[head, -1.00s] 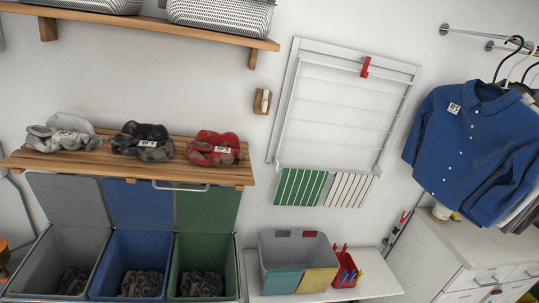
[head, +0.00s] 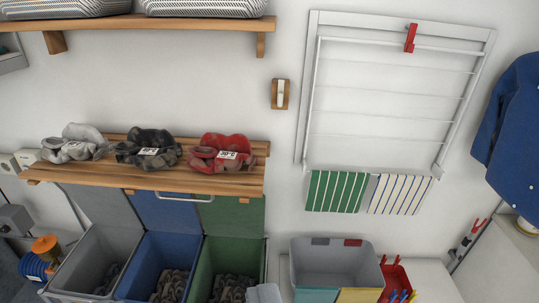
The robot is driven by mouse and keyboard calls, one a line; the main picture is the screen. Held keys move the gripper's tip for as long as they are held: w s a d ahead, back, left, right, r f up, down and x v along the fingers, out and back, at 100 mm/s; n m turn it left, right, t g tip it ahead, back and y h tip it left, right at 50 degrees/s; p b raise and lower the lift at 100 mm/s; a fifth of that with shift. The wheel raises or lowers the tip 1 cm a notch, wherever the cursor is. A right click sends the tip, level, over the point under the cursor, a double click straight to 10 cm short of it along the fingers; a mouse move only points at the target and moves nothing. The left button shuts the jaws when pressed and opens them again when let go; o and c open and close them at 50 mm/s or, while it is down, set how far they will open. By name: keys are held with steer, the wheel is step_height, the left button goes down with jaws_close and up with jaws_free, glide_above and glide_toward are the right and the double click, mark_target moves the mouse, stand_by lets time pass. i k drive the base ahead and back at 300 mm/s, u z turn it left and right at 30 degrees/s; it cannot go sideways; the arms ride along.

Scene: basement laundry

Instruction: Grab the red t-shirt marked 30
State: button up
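A crumpled red cloth bundle (head: 222,142), mottled with dark patches, lies at the right end of the slatted wooden shelf (head: 60,175). A small white tag on its front seems to read 30, but the print is too small to be sure. A dark grey bundle (head: 150,137) with a white tag lies just left of it, and a light grey bundle (head: 83,132) with a tag lies further left. The bundle's shape as a t-shirt cannot be made out.
Grey, blue (head: 148,265) and green (head: 205,268) bins with raised lids stand below the shelf. A wooden upper shelf (head: 160,24) holds baskets. A white drying rack (head: 305,90) hangs to the right. A grey tub (head: 325,265) stands lower right. Wall space above the bundles is clear.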

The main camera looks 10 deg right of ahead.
mark_target(216, 153)
steer(key=z, duration=0.15)
steer(key=i, duration=1)
steer(key=u, duration=0.1)
